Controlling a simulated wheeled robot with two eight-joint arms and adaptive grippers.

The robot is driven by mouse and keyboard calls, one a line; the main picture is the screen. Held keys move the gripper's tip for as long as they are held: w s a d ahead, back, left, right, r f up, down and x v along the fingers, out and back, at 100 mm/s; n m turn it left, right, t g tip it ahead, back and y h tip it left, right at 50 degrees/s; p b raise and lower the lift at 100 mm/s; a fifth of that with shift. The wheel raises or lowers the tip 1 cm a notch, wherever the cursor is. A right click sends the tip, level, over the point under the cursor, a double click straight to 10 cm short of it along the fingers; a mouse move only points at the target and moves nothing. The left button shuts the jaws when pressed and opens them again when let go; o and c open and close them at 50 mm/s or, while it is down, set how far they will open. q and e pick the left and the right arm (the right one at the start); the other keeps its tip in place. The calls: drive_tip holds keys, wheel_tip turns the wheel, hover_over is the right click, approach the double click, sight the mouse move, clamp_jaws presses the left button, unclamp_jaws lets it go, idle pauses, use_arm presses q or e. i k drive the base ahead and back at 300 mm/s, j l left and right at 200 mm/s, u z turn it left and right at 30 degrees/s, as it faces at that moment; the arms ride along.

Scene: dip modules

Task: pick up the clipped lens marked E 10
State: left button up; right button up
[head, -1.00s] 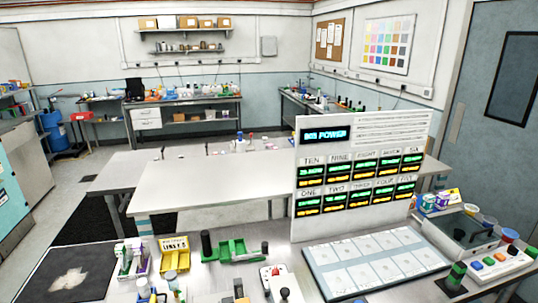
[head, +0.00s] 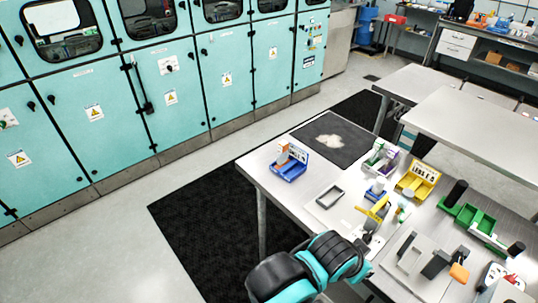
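I cannot pick out a clipped lens marked E 10; small markings are not readable here. A yellow bin (head: 416,181) with a lens label stands on the steel bench. A blue bin (head: 289,165) with a printed card and brownish items stands near the bench's left corner. A white-and-purple holder (head: 380,158) stands behind, near the dark mat. A yellow upright piece (head: 376,210) stands near the front, beside a small blue-and-white container (head: 376,190). A teal and black section of my own arm rises at the bottom centre.
A dark mat (head: 331,139) with a pale patch lies at the bench's far left. A grey frame (head: 330,197) lies in front of it. Green trays (head: 470,217), a grey plate with a block (head: 416,262) and an orange-topped piece (head: 459,272) lie right. Teal cabinets (head: 175,90) line the back.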

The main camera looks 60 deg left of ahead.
sight(284, 146)
drive_tip(key=u, duration=1.8)
drive_tip(key=i+j+z, duration=0.2)
drive_tip(key=k+l, duration=0.05)
drive_tip(key=l, duration=0.05)
